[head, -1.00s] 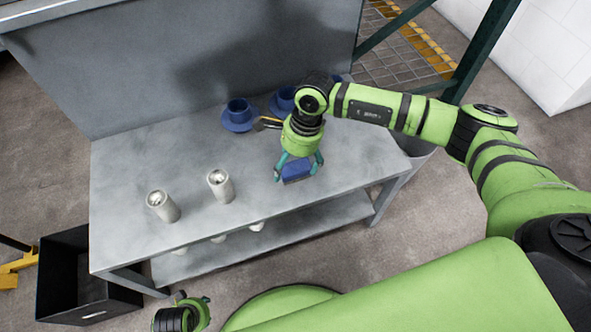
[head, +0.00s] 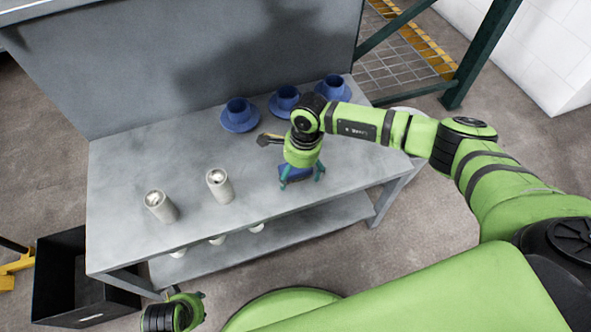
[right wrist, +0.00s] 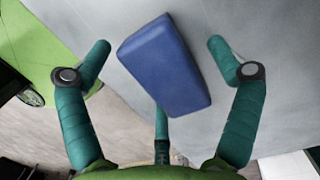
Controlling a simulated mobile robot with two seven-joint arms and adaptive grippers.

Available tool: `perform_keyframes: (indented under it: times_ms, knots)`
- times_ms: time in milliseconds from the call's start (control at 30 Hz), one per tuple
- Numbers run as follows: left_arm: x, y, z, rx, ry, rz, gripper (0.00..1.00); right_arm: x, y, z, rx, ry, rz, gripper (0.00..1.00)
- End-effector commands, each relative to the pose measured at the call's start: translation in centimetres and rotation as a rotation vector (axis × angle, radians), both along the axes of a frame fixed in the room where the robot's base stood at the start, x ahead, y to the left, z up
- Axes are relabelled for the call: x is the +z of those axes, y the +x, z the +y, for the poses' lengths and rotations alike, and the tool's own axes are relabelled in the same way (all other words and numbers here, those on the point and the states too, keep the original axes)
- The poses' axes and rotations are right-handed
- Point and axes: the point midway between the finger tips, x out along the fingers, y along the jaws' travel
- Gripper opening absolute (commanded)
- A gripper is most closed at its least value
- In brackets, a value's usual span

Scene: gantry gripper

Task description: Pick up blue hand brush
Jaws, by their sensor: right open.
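The blue hand brush (head: 294,173) lies on the grey table near its front right edge, partly hidden by my right gripper (head: 302,178). In the right wrist view the brush (right wrist: 165,65) shows as a tilted blue block between the spread teal fingers. My right gripper (right wrist: 158,52) is open over it, with a clear gap to the left and right fingers. The third finger is partly hidden by the brush's lower end. My left gripper (head: 187,308) is low at the bottom left, away from the table; its opening is unclear.
Three blue cups on saucers (head: 238,113) stand along the back of the table (head: 130,190). Two pale cylinders (head: 220,187) stand to the left of the brush. A lower shelf (head: 320,218) holds several white items. A black bin (head: 70,275) stands at the floor's left.

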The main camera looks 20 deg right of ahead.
Motion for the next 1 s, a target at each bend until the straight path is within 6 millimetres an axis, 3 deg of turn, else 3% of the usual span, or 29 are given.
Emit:
perform_keyframes:
  times_ms: [700,733,867,900,1000]
  knots:
    - [-0.58,0.02,0.0,0.0,0.0,-0.001,0.4,-0.46,0.01,0.01,-0.001,0.0,0.0,0.91]
    - [-0.58,0.02,0.0,0.0,0.0,0.0,0.4,-0.46,0.01,0.01,-0.001,0.0,0.0,0.87]
    - [-0.58,0.02,0.0,0.0,0.0,-0.001,0.4,-0.46,0.01,0.01,-0.001,0.0,0.0,0.35]
    - [-0.58,0.02,0.0,0.0,0.0,-0.001,0.4,-0.46,0.0,0.0,-0.001,0.0,0.0,0.28]
    - [-0.58,0.02,-0.01,0.0,0.0,-0.001,0.4,-0.49,-0.02,-0.01,-0.001,0.0,0.0,0.28]
